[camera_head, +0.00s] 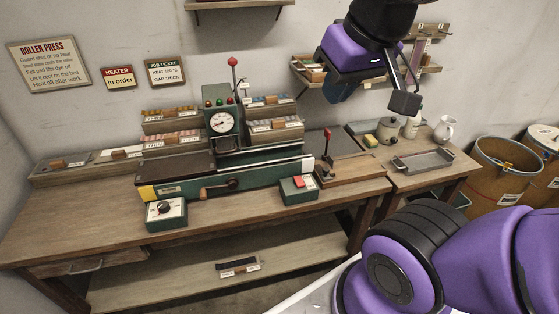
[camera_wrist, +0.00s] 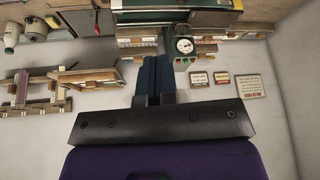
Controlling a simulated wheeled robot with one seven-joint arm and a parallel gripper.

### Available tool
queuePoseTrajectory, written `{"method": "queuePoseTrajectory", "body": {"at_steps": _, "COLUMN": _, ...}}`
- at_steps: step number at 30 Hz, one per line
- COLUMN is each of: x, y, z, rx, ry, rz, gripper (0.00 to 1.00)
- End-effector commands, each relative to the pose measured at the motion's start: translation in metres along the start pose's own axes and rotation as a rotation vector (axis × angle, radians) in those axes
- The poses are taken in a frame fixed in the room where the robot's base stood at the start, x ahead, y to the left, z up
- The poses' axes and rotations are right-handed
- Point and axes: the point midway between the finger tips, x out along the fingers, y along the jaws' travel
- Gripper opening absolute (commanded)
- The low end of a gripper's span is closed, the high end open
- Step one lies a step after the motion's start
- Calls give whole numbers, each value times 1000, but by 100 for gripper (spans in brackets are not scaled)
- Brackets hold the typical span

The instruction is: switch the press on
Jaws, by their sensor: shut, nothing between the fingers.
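The green roller press (camera_head: 215,178) stands on the workbench, with a round gauge (camera_head: 222,122), small lamps above it and a red-knobbed lever (camera_head: 233,63) on top. A green box with a red switch (camera_head: 298,182) sits at its front right. A green box with a dark dial (camera_head: 165,208) sits at its front left. I cannot tell the state of either control. My gripper (camera_head: 333,98) is shut and empty, high up to the right of the press and touching nothing. Its blue fingers show closed in the wrist view (camera_wrist: 152,76), where the gauge (camera_wrist: 184,45) appears upside down.
A second red-knobbed lever (camera_head: 327,134) stands on a wooden base right of the press. A crank handle (camera_head: 220,188) juts from the press front. Stepped trays (camera_head: 170,138) flank the gauge. A grey tray (camera_head: 423,161) lies further right. Wall shelves (camera_head: 310,76) are near my gripper.

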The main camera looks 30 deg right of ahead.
Motion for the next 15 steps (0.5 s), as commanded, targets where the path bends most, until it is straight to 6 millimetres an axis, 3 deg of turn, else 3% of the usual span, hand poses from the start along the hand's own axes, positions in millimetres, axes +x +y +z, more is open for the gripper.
{"method": "queuePoseTrajectory", "body": {"at_steps": 5, "x": 17, "y": 3, "z": -16, "rx": 115, "ry": -51, "rz": -46, "gripper": 0}}
{"method": "queuePoseTrajectory", "body": {"at_steps": 15, "x": 70, "y": 12, "z": -56, "rx": 450, "ry": -185, "rz": -112, "gripper": 0}}
